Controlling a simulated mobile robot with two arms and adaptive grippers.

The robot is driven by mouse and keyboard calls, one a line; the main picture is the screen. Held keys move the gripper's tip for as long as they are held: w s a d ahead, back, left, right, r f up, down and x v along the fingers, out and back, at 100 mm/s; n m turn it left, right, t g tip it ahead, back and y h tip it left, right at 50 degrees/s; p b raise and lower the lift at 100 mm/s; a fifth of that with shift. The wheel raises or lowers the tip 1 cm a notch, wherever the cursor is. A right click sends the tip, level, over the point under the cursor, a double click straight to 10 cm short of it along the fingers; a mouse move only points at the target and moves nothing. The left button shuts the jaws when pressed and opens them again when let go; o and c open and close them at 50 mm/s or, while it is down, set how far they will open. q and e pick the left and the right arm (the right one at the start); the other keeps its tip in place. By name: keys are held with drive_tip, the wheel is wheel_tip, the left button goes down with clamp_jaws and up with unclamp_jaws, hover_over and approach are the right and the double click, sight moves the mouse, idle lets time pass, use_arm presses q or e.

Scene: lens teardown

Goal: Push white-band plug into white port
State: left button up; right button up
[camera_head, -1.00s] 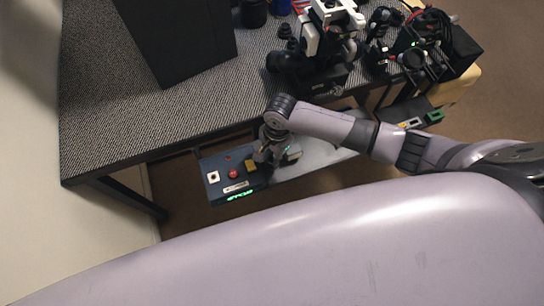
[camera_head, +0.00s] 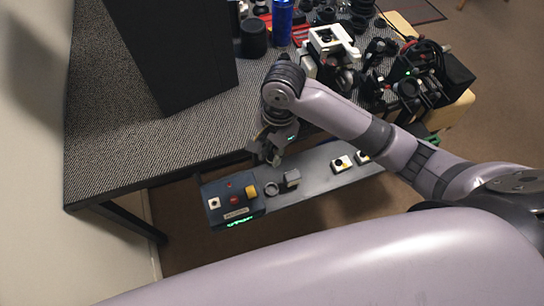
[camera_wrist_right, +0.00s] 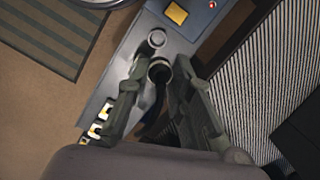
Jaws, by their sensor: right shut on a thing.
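My right gripper (camera_head: 268,153) hangs above the narrow grey shelf (camera_head: 318,173) at the table's front edge. In the right wrist view its two fingers (camera_wrist_right: 160,66) are shut on a dark round plug (camera_wrist_right: 160,74), with a black cable below it. No white band can be made out. White-and-yellow blocks with dark centres (camera_head: 342,163) stand on the shelf and show in the right wrist view (camera_wrist_right: 94,130). I cannot tell which is the white port. My left gripper is not in view.
A ring (camera_head: 271,188) and a small grey block (camera_head: 291,178) sit on the shelf below my gripper. A tall black panel (camera_head: 175,55) and cluttered lens equipment (camera_head: 330,50) stand on the table.

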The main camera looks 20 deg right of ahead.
drive_tip(key=shift+r, duration=0.15)
drive_tip(key=s+d+r+n, duration=0.1)
drive_tip(key=d+r+n, duration=0.2)
drive_tip(key=r+n, duration=0.3)
drive_tip(key=s+d+r+n+h, duration=0.1)
drive_tip(key=d+r+n, duration=0.3)
drive_tip(key=r+n, duration=0.2)
drive_tip(key=shift+s+d+r+n+g, duration=0.2)
drive_tip(key=shift+r+n+g, duration=0.15)
drive_tip(key=shift+n, duration=0.25)
